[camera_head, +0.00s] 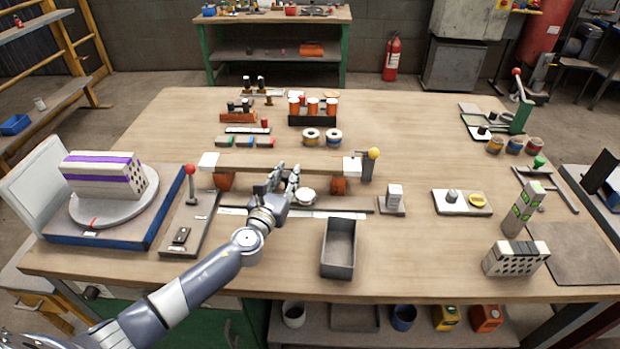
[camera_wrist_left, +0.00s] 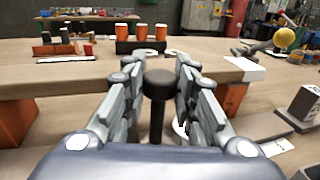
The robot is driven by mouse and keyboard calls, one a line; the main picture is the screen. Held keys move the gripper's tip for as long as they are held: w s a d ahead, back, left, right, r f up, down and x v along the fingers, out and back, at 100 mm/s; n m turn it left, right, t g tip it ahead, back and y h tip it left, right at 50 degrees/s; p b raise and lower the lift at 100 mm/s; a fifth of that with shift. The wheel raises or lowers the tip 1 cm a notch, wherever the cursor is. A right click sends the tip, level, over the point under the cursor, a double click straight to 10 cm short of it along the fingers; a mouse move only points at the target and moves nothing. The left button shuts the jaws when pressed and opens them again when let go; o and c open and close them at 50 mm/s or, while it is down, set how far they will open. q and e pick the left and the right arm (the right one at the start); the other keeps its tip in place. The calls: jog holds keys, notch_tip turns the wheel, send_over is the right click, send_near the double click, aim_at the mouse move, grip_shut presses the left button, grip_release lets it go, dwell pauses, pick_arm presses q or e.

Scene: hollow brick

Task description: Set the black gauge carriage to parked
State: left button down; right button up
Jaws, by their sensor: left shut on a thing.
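My left gripper (camera_head: 284,184) is over the rail at the front of the wooden beam. In the left wrist view its fingers (camera_wrist_left: 158,95) are on both sides of a black knob (camera_wrist_left: 158,82) on a dark upright stem, and it is shut on this knob of the black gauge carriage. The stem's foot is hidden behind the gripper body. The low dark rail (camera_head: 342,209) has pale label strips (camera_head: 330,215) along its front; their writing is too small to read. A round white dial-like piece (camera_head: 306,196) sits right of the fingers. My right gripper is not in view.
The wooden beam (camera_head: 325,166) rests on orange blocks (camera_head: 338,186) behind the rail. A yellow-knobbed post (camera_head: 373,154) stands at its right end, a red-knobbed lever (camera_head: 191,172) at left. A grey open tray (camera_head: 339,247) is in front.

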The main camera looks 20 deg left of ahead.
pick_arm(q)
jog(key=s+a+b, duration=0.1)
jog(key=a+b, duration=0.1)
jog(key=a, duration=0.3)
jog(key=s+a+b, duration=0.2)
jog(key=a, duration=0.3)
jog(key=s+a+b, duration=0.1)
jog(key=a+b, duration=0.1)
jog(key=a, duration=0.3)
jog(key=shift+s+a+f, duration=0.15)
jog(key=shift+s+a, duration=0.15)
jog(key=shift+a, duration=0.55)
jog(key=shift+r, duration=0.2)
jog(key=c, duration=1.4)
grip_release()
jog(key=shift+o, duration=0.6)
jog(key=shift+s+a, duration=0.15)
jog(key=shift+a, duration=0.05)
jog(key=shift+d+f, duration=0.1)
jog(key=shift+d, duration=0.05)
